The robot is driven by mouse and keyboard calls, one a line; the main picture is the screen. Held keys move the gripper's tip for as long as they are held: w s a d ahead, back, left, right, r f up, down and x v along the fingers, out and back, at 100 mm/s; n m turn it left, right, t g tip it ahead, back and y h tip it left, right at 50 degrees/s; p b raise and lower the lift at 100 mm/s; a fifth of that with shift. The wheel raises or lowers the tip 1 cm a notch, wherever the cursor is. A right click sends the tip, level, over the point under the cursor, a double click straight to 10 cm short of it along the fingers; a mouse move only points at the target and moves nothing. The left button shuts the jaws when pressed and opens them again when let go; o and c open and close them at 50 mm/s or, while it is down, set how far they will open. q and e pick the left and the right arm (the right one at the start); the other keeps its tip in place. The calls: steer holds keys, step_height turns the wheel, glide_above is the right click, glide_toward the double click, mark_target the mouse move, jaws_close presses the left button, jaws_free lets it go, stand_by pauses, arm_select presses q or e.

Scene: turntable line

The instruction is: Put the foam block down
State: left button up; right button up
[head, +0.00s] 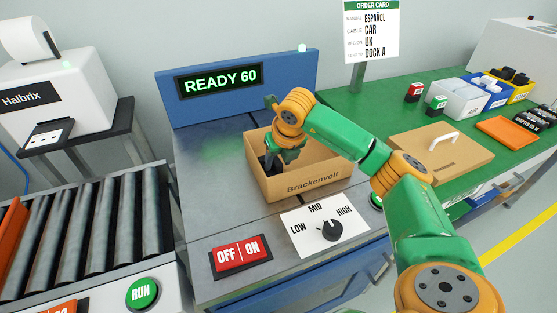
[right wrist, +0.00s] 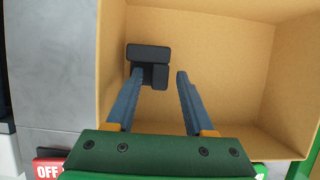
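A black block (right wrist: 148,53), which I take to be the foam block, is inside the open cardboard box (head: 318,183), near its left wall in the right wrist view. It looks stepped, with a wider far part and a narrower near part. My right gripper (right wrist: 160,76) reaches down into the box with its fingers apart. The near part of the block shows between the fingertips, close to the left finger, with a gap to the right finger. In the head view the right gripper (head: 283,160) is over the box's left half. My left gripper is not in view.
The box stands on a metal turntable top before a blue panel reading READY 60 (head: 220,80). In front are a LOW/MID/HIGH dial (head: 330,231) and a red OFF/ON switch (head: 241,253). A cardboard lid (head: 440,155) lies right. Rollers (head: 90,225) are left.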

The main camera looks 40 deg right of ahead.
steer(key=shift+r, duration=0.1)
steer(key=shift+r+p, duration=0.55)
steer(key=shift+r, duration=0.05)
steer(key=v, duration=1.1)
steer(key=shift+s+r+p, duration=0.3)
steer(key=shift+r, duration=0.05)
steer(key=shift+a, duration=0.1)
